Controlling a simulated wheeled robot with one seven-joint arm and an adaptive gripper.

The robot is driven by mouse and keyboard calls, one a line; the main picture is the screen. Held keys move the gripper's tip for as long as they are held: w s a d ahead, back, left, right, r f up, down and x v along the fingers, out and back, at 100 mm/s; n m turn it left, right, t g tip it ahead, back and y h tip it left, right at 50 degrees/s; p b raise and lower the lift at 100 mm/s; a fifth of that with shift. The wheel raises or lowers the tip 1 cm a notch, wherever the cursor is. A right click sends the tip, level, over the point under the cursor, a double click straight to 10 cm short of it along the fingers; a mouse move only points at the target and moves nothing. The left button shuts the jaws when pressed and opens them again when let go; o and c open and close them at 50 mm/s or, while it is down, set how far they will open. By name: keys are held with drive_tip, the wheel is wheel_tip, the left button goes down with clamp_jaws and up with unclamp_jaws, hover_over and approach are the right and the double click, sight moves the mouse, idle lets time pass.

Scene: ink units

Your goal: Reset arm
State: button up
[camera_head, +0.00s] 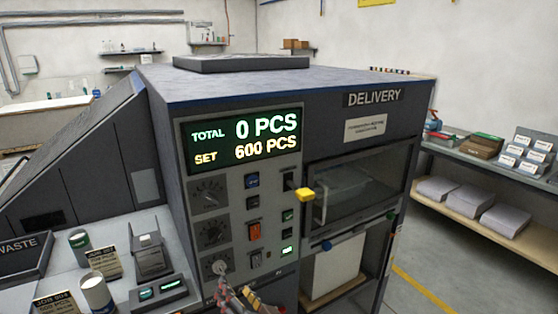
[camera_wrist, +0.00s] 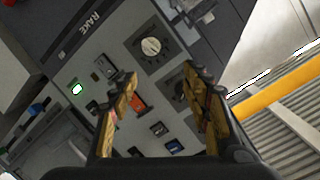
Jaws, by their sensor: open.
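My gripper (camera_wrist: 160,76) is open in the wrist view, its two yellow-and-black fingers apart with nothing between them. Beyond them is the tilted control panel (camera_wrist: 117,62), with dials, an orange switch and a lit green button. In the head view my gripper (camera_head: 238,298) shows at the bottom edge, in front of the panel's lower part (camera_head: 228,185). Only part of it is in that frame, and the gap to the panel cannot be judged. The display (camera_head: 243,138) above reads TOTAL 0 PCS, SET 600 PCS.
A delivery window (camera_head: 365,187) with a yellow-ended handle (camera_head: 306,195) is right of the panel. A side ledge at left holds cans (camera_head: 96,292), cards and a black device (camera_head: 151,256). A shelf (camera_head: 510,228) with paper stacks stands at right. Floor shows between machine and shelf.

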drive_tip(key=s+d+f+n+g+h, duration=0.45)
drive_tip(key=s+d+f+g, duration=0.3)
drive_tip(key=s+d, duration=0.3)
drive_tip(key=s+d+r+m+h, duration=0.2)
drive_tip(key=s+d+r, duration=0.2)
drive_tip(key=d, duration=0.6)
drive_tip(key=s+d+r+m+h, duration=0.1)
drive_tip(key=s+d+r, duration=0.3)
drive_tip(key=d, duration=0.5)
drive_tip(key=shift+s+d+r+m+h, duration=0.35)
drive_tip(key=shift+s+d+r, duration=0.05)
drive_tip(key=shift+r, duration=0.2)
